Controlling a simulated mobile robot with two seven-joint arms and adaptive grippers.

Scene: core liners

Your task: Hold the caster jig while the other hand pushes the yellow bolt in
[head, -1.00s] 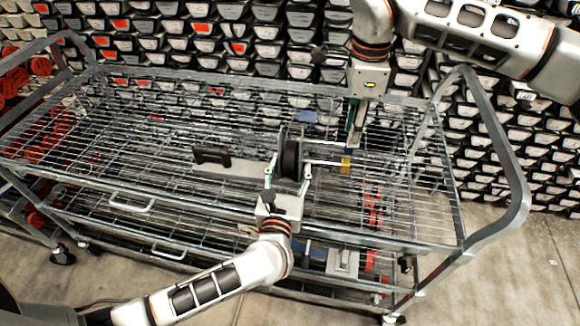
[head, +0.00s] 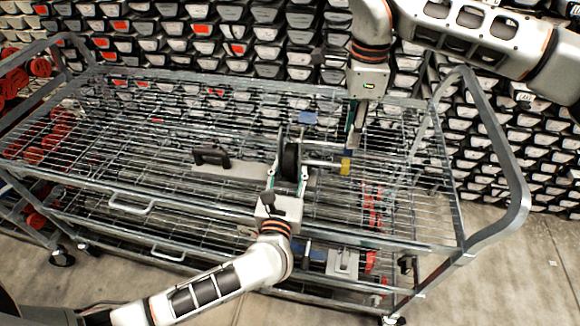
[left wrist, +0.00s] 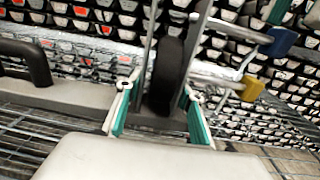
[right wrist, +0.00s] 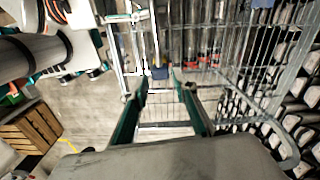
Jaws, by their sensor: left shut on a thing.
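The caster jig, a grey plate (head: 225,168) with a black handle and an upright fork around a black wheel (head: 290,161), sits on the wire cart. My left gripper (head: 285,180) is shut on the jig, its fingers on both sides of the wheel in the left wrist view (left wrist: 160,95). The yellow bolt head (head: 345,168) is at the end of a rod on the jig's right side; it also shows in the left wrist view (left wrist: 252,88). A blue head (left wrist: 280,42) is on a second rod. My right gripper (head: 351,146) points down beside the heads, fingers apart.
The wire cart (head: 130,180) has a raised rail and a curved handle (head: 510,180) at right. A wall of stacked bins stands behind it. A grey and blue item (head: 342,262) lies on the lower shelf. The wire left of the jig is mostly clear.

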